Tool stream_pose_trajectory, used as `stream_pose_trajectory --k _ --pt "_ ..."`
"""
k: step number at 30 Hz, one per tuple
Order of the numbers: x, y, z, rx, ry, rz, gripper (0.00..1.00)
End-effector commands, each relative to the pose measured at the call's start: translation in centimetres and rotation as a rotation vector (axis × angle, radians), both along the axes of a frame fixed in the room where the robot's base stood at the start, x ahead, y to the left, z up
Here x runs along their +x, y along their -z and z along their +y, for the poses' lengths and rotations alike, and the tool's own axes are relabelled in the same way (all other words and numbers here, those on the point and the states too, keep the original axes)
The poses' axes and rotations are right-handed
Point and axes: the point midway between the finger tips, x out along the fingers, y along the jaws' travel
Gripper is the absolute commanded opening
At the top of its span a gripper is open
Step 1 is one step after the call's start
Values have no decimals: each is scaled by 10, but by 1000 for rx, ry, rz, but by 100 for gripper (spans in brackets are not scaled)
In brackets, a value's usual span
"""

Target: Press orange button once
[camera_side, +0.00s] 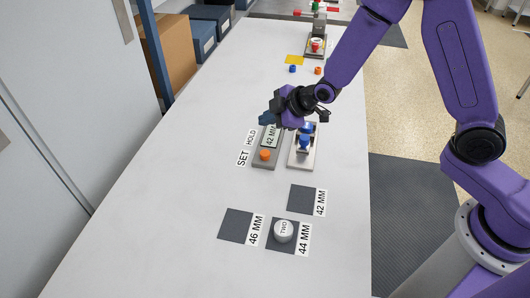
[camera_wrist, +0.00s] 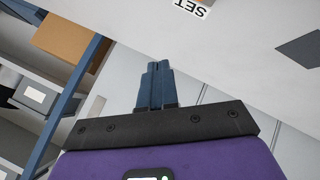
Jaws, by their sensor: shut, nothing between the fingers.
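The orange button (camera_side: 265,155) sits at the near end of a grey control box on the white table in the side view. The box has a small display reading 42 MM (camera_side: 270,136), and labels SET (camera_side: 243,159) and HOLD (camera_side: 251,137) lie along its left. My gripper (camera_side: 267,118) is just beyond the display end of the box, above the table and apart from the button. In the wrist view my gripper's blue fingers (camera_wrist: 155,86) are together with nothing between them.
A fixture with blue parts (camera_side: 303,143) stands right of the box. Nearer are dark pads, one with a white cylinder marked TWO (camera_side: 284,231). Small blue (camera_side: 292,69) and orange (camera_side: 318,71) pieces lie farther back. The left of the table is clear.

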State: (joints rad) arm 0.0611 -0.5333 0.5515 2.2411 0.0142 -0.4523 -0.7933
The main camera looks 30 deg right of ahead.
Motion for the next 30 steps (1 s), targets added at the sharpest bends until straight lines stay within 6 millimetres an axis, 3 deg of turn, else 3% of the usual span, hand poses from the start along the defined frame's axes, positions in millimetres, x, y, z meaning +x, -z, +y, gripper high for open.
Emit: stream_pose_trajectory --k 7,21,30 --pt "0 13 0 -1 1 4 0" --pt "-1 70 0 -1 1 4 0" --pt "0 87 0 1 0 1 0"
